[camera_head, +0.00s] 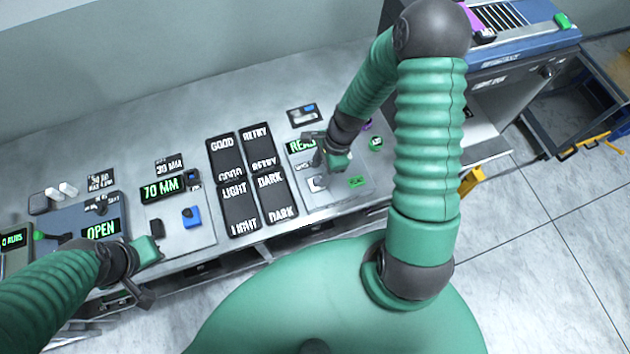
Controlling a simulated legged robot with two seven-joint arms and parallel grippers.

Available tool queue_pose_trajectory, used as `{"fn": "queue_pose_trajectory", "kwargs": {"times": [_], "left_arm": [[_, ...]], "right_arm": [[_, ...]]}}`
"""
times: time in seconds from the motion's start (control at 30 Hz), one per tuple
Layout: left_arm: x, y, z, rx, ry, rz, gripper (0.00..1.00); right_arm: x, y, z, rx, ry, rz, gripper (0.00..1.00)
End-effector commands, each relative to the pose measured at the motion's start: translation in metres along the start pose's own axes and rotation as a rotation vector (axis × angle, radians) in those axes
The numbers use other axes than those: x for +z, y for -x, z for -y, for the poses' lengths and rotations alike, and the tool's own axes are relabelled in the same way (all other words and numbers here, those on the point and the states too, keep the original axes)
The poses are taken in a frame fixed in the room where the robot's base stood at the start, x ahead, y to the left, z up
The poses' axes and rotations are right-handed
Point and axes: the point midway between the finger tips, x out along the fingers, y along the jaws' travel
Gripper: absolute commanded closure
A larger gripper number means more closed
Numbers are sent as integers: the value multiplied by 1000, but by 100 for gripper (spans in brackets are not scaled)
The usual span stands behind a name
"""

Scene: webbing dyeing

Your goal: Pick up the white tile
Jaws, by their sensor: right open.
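A small pale tile (317,184), which looks like the white tile, lies on the grey panel of the station marked "READ". My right gripper (327,174) is just above and beside it, pointing down, open. The gripper hides part of the station, and I cannot tell whether a finger touches the tile. My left gripper (148,272) is at the front edge of the bench, left of the picture, away from the tile. Its fingers are small and dark, and their opening is unclear.
Black cards (240,207) marked GOOD, RETRY, LIGHT and DARK lie left of the station. A "70 MM" display panel (162,188) with a blue knob (191,216) and an "OPEN" unit (101,230) stand farther left. A blue cart (575,125) is at the right.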

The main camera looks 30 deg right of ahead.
Motion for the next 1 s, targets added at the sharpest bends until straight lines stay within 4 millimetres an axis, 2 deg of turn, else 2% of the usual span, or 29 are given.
{"fn": "queue_pose_trajectory", "kwargs": {"times": [0.13,0.3,0.5,0.87,1.0], "left_arm": [[-3,13,0,0,0,-1,100],[-4,15,0,0,0,-1,100],[-3,14,0,0,0,0,100],[-3,14,0,0,0,0,100],[-3,14,0,0,0,0,100]], "right_arm": [[0,-21,1,5,-3,5,53],[-2,-44,2,3,-2,4,53],[-2,-46,3,0,-1,1,53],[-1,-46,3,0,-1,1,98],[-2,-46,3,0,-2,2,100]]}}
